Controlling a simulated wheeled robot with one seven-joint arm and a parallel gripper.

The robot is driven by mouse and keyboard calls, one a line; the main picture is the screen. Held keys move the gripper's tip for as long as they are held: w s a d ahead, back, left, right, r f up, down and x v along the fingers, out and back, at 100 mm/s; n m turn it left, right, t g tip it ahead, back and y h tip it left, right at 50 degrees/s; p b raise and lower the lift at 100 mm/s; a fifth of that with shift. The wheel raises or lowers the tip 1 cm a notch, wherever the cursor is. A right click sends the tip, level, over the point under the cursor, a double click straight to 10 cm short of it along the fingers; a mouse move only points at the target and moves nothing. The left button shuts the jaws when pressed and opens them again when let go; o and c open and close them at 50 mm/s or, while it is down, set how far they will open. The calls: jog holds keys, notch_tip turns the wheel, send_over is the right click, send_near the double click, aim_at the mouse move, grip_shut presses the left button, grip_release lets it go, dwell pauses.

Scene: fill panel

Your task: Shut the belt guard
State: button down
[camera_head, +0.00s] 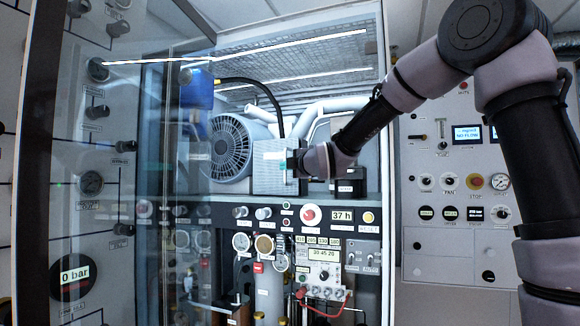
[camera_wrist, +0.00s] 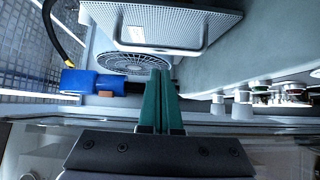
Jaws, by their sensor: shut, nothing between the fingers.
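The belt guard appears to be the perforated grey plate (camera_head: 268,166) beside the round fan grille of the motor (camera_head: 230,148) inside the cabinet. In the wrist view the plate (camera_wrist: 200,32) fills the top and carries a pale handle-like piece; the fan grille (camera_wrist: 133,63) shows below it. I cannot tell how far the guard stands open. My gripper (camera_head: 291,162) is at the plate's right side in the head view, its fingers partly hidden. In the wrist view its green fingers (camera_wrist: 161,78) are together and empty, with their tips over the fan grille, below the plate. Contact is unclear.
A glass door (camera_head: 130,200) stands across the cabinet's left part. A blue container (camera_head: 197,88) hangs upper left, with a black hose nearby. Below runs a ledge with knobs, gauges and a red button (camera_head: 311,215). A control panel (camera_head: 455,170) is at right.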

jog(key=shift+w+d, duration=0.25)
jog(key=shift+w, duration=0.75)
jog(key=shift+w+d, duration=0.95)
